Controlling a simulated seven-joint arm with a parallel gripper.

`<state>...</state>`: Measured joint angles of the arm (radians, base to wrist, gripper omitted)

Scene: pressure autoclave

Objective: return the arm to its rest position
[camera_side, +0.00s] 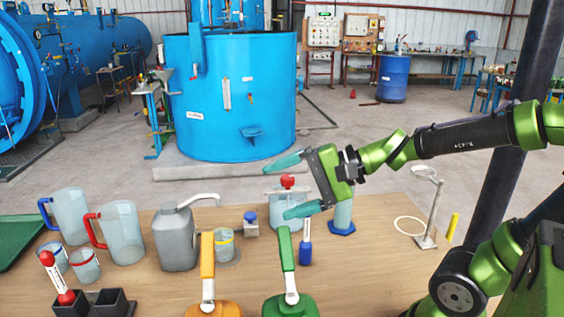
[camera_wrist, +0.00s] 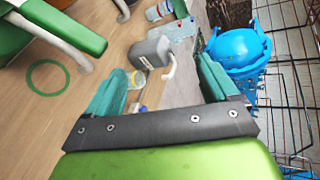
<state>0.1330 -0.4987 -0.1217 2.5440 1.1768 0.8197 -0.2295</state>
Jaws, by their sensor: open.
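My gripper (camera_side: 288,186) is on the end of my green and black arm, which reaches in from the right in the side view. Its two teal fingers are spread wide and point left, with nothing between them. In the wrist view the open fingers (camera_wrist: 160,95) frame the grey jug (camera_wrist: 153,52) farther off. Part of the clear vessel is hidden behind the gripper.
The table (camera_side: 370,275) holds the grey jug (camera_side: 176,240), clear pitchers (camera_side: 121,235), an orange-handled item (camera_side: 207,262), a green-handled item (camera_side: 287,255), a blue-based cylinder (camera_side: 342,220) and a ring stand (camera_side: 432,210). A large blue tank (camera_side: 235,100) stands beyond on the floor.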

